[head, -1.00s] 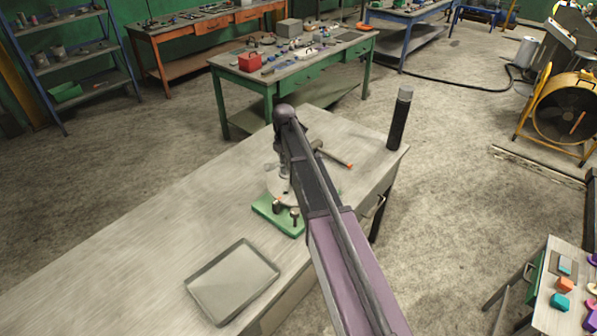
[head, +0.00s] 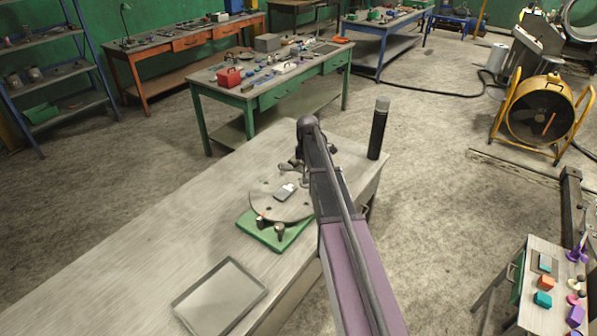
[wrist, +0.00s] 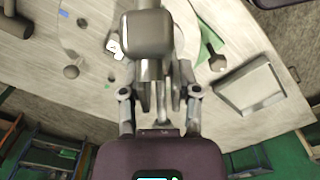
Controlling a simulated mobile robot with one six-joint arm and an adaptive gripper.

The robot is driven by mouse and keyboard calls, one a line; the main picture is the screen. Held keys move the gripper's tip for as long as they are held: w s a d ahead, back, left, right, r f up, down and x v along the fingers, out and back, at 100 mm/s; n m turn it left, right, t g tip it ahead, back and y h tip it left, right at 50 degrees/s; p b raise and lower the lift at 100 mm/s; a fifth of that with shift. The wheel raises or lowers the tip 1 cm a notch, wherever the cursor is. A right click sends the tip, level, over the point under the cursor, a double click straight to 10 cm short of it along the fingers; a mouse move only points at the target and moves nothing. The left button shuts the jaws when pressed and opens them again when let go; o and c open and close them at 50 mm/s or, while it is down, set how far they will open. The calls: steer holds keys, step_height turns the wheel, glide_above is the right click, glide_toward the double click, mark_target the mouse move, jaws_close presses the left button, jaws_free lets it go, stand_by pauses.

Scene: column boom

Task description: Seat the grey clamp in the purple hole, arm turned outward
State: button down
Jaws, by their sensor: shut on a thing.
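The grey clamp (wrist: 147,36) fills the centre of the wrist view, a blocky grey body with a round post below it. My gripper (wrist: 159,88) is shut on it, with fingers on either side. In the head view my gripper (head: 300,163) hangs over the back edge of a round grey plate (head: 262,205) and is partly hidden by my arm. The plate sits on a green base (head: 262,236) with dark knobs on its front side. A small pale piece (head: 285,192) lies on the plate. I cannot make out the purple hole or which way the clamp's arm points.
An empty grey tray (head: 219,297) lies at the bench's front; it also shows in the wrist view (wrist: 262,95). A dark cylinder with a grey cap (head: 378,130) stands at the bench's far right corner. The left of the bench is clear.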

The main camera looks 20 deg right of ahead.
mark_target(307, 183)
steer(key=shift+f, duration=0.2)
stand_by(0.4)
steer(key=shift+f+b, duration=2.9)
steer(key=shift+b, duration=0.2)
steer(key=shift+f+b, duration=2.35)
steer(key=shift+b, duration=0.05)
steer(key=c, duration=0.6)
jaws_free()
steer(key=shift+s+r, duration=0.1)
steer(key=shift+r, duration=0.1)
steer(key=shift+r+p, duration=3.65)
steer(key=shift+p, duration=0.2)
